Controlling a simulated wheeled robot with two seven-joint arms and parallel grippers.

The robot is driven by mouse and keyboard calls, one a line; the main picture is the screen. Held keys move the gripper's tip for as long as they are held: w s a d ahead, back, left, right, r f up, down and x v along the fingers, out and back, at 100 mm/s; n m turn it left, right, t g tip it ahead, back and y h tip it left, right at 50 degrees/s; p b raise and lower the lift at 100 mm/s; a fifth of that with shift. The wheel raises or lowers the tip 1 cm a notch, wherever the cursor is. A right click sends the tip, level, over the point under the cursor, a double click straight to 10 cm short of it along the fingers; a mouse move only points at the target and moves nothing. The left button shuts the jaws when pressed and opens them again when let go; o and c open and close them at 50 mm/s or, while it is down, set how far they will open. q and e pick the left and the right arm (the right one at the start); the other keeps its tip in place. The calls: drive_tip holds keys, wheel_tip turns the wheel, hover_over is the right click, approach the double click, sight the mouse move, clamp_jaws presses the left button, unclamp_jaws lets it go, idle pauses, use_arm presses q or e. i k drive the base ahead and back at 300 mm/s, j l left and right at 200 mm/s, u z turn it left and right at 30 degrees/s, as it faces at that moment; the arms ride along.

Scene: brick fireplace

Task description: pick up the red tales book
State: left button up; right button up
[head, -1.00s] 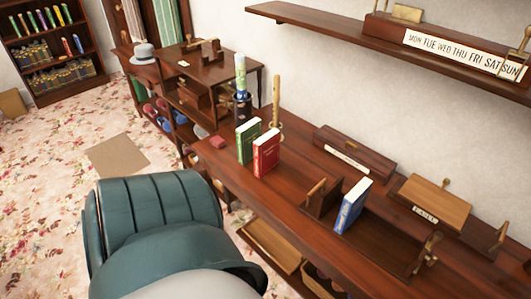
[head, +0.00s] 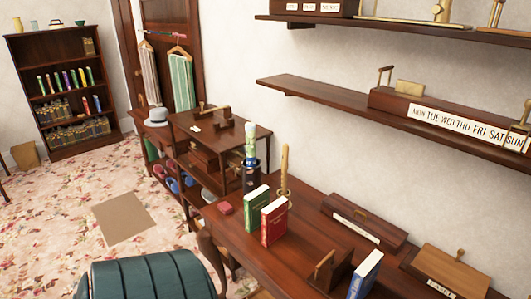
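The red book (head: 273,222) stands upright on the long dark wooden desk (head: 318,221), its cover facing the front and left. I cannot read its title for certain. A green book (head: 256,212) stands upright just to its left and behind, close to it. A blue book (head: 365,277) stands upright further right on the desk, cut by the lower edge, beside a wooden bookend (head: 326,272). Neither of my grippers is in the head view.
A teal padded chair (head: 150,279) stands at the desk's front left. A tall candle-like stick (head: 284,170) and a dark holder (head: 251,178) stand behind the books. A wooden box (head: 364,223) lies right of them. A wall shelf (head: 325,96) overhangs the desk's back.

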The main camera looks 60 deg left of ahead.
sight(274, 217)
drive_tip(key=u, duration=0.45)
drive_tip(key=i+j+u, duration=0.1)
drive_tip(key=u, duration=0.4)
drive_tip(key=i+u, duration=0.1)
drive_tip(key=u, duration=0.85)
